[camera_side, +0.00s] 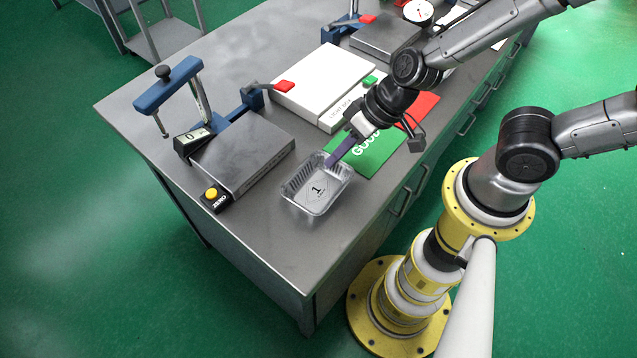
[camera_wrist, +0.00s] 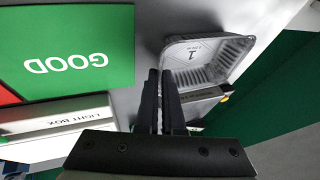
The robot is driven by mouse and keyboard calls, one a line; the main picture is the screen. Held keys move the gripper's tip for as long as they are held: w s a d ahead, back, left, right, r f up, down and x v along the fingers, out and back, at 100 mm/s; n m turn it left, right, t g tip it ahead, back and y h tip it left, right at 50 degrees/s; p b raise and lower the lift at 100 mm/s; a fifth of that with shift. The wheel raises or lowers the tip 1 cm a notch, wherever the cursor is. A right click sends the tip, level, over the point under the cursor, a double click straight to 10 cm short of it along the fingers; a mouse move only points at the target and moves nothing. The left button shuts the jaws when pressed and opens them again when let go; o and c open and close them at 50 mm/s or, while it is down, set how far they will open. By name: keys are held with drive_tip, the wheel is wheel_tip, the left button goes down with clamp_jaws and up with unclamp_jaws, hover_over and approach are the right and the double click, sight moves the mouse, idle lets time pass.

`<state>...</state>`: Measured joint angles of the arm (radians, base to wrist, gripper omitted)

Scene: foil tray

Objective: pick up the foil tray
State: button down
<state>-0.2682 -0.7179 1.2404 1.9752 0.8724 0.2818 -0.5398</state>
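The foil tray (camera_side: 299,190) is a shallow silver container with ribbed walls and a "1" on its floor. In the side view it sits near the front corner of the steel bench, beside the green GOOD mat. My gripper (camera_side: 329,163) points down at the tray's back right edge. In the wrist view the tray (camera_wrist: 240,50) lies to the right of my gripper (camera_wrist: 160,73). The two dark fingers are close together, and their tips overlap the tray's near left rim. Whether they grip the wall is hidden.
The green GOOD mat (camera_side: 377,153) adjoins the tray. A white light box (camera_side: 330,82) stands behind. The bench corner in front is bare.

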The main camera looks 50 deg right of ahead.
idle(0.4)
drive_tip(key=shift+r, duration=0.85)
drive_tip(key=s+d+r, duration=0.6)
drive_tip(key=s+r, duration=0.5)
drive_tip(key=s, duration=0.1)
drive_tip(key=shift+s+r, duration=0.15)
drive_tip(key=shift+s, duration=0.25)
